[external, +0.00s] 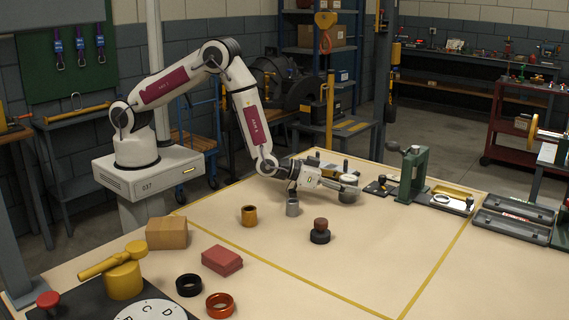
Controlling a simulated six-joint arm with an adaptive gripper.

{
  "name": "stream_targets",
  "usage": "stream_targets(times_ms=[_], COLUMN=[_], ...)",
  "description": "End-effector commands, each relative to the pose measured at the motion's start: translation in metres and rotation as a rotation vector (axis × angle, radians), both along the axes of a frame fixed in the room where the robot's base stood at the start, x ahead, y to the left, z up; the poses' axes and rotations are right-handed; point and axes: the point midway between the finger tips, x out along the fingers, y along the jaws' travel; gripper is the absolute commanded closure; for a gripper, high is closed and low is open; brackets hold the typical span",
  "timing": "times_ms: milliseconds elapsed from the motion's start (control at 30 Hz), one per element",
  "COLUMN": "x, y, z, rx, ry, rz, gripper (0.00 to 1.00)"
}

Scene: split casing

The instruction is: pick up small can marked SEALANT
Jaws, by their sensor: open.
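My gripper (350,186) is open and reaches low over the table, with its fingers pointing right. A small grey-olive can (348,197) stands at the fingers, partly hidden by them. I cannot tell whether the fingers are around it or only in front of it, or whether they touch it. No SEALANT marking is readable on any object at this size. A grey metal cylinder (292,208) stands upright just left of and below the gripper.
A yellow-brown cup (249,215) and a black part with a brown top (320,232) stand nearby. A green press (411,175) stands right of the gripper. A cardboard box (167,233), red block (222,260) and rings lie front left. The front right table is clear.

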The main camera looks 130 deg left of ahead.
Motion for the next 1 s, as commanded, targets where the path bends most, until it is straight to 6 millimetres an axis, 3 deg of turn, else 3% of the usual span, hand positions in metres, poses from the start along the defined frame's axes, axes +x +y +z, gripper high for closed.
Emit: stream_targets(times_ms=[400, 467, 600, 1000], x=[-0.0002, -0.0003, -0.0002, 0.0002], y=[-0.0002, -0.0001, -0.0002, -0.0001], z=[0.0, 0.0001, 0.0, 0.0027], rx=[0.0, 0.0, 0.0, 0.001], ry=[0.0, 0.0, 0.0, -0.001], rz=[0.0, 0.0, 0.0, 0.0], gripper=[0.39, 0.52, 0.88, 0.88])
